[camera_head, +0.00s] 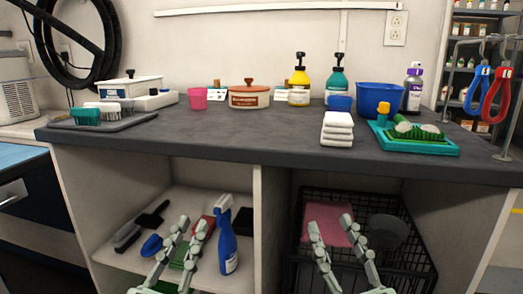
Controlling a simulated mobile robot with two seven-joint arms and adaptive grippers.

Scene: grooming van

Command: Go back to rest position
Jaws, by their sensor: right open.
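My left gripper (192,226) is low in the head view, in front of the counter's left open shelf. Its two fingers point up with a gap between them, and no held object shows. My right gripper (331,225) is low in front of the right compartment. Its fingers are spread wide and empty. Both grippers are below the level of the dark countertop (240,135).
A blue spray bottle (228,250) stands on the shelf just right of my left gripper. Behind my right gripper is a black wire crate (415,265) with a pink cloth (325,222). Folded white towels (337,128) and a blue bin (378,98) are on the counter.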

